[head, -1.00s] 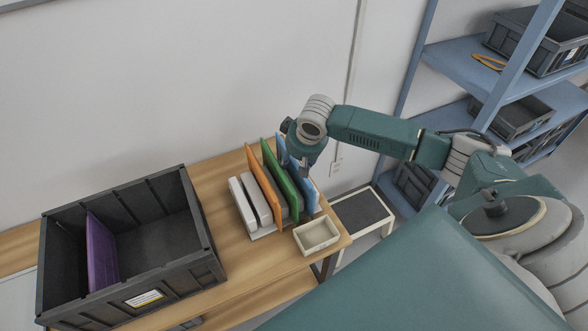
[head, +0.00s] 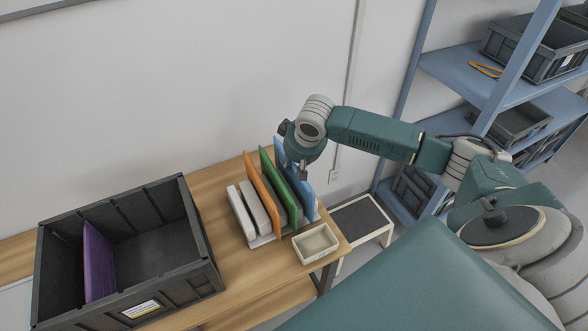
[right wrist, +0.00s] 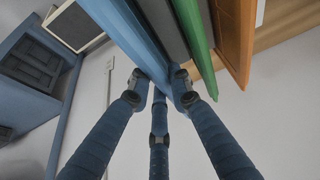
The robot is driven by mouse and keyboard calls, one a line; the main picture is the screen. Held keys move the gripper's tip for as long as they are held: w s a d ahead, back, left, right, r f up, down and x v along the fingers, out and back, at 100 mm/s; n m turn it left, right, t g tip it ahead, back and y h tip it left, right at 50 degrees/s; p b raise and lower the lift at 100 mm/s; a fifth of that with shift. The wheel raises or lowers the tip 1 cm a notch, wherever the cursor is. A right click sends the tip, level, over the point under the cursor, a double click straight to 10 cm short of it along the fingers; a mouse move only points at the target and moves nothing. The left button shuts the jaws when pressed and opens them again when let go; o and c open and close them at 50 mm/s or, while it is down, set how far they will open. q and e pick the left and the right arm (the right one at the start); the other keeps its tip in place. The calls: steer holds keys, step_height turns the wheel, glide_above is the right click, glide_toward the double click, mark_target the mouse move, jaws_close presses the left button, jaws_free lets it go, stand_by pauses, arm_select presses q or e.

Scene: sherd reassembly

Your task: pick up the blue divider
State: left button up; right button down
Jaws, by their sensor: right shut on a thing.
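The blue divider (head: 305,197) stands upright at the right end of a row of dividers in a pale rack (head: 262,241), next to the green one. My right gripper (head: 303,172) is at its upper edge, reaching down from above. In the right wrist view the fingers (right wrist: 162,88) are shut on the edge of the blue divider (right wrist: 125,28). Part of the divider is hidden by the gripper in the head view. I cannot tell whether its lower edge still touches the rack. My left gripper is not in view.
A green divider (head: 270,165) and an orange divider (head: 257,182) stand close beside it. A small cream tray (head: 316,257) sits in front. A dark crate (head: 190,275) with a purple divider (head: 99,262) stands on the left. Blue shelves (head: 460,72) are at the right.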

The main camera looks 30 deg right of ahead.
step_height(320, 180, up, 18)
steer(key=b, duration=0.2)
stand_by(1.0)
